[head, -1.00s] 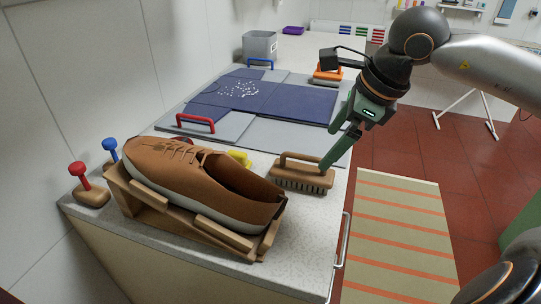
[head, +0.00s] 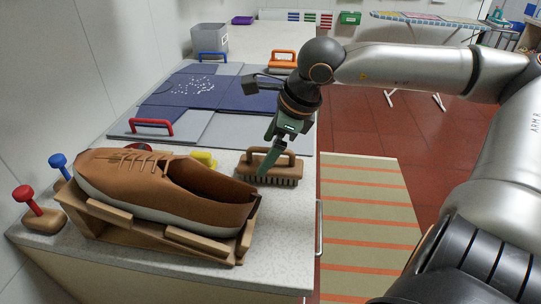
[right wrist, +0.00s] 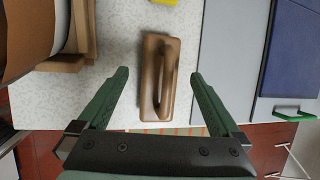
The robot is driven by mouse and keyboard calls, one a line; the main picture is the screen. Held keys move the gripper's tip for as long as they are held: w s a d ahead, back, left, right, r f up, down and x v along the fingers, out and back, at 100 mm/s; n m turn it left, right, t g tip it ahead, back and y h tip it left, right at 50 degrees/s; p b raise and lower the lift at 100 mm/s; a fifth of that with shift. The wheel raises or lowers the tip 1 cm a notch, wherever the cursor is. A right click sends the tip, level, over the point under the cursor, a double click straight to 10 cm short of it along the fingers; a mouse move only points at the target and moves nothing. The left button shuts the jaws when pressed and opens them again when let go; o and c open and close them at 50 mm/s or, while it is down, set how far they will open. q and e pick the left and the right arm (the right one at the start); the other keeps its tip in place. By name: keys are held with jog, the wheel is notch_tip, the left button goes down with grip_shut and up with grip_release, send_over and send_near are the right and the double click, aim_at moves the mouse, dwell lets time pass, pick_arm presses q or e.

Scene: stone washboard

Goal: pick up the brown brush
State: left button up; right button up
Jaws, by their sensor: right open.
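The brown brush (head: 283,181) stands bristles down on the counter in the head view, just right of the brown shoe, with its arched handle on top. In the right wrist view the brush (right wrist: 150,80) lies ahead between the fingers, its handle running lengthwise. My right gripper (head: 268,170) is at the brush in the head view, one green finger in front of it. In the right wrist view the right gripper (right wrist: 157,80) is open, with a finger on either side of the brush and gaps to both. My left gripper is not in view.
A brown shoe (head: 150,190) rests on a wooden stand (head: 165,240) left of the brush. A yellow object (head: 205,159) sits behind. Grey and blue panels with a red handle (head: 151,125) lie farther back. The counter's right edge is close to the brush.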

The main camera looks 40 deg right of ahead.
jog(key=x, duration=0.4)
jog(key=shift+s+d+f, duration=0.15)
jog(key=shift+d, duration=0.1)
jog(key=shift+w+a+f, duration=0.1)
jog(key=shift+w+f, duration=0.2)
jog(key=shift+f, duration=0.15)
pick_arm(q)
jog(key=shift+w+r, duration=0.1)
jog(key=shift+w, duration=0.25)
pick_arm(e)
jog(key=c, duration=1.4)
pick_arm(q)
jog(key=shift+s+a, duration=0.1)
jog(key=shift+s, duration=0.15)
pick_arm(e)
jog(key=shift+r, duration=0.1)
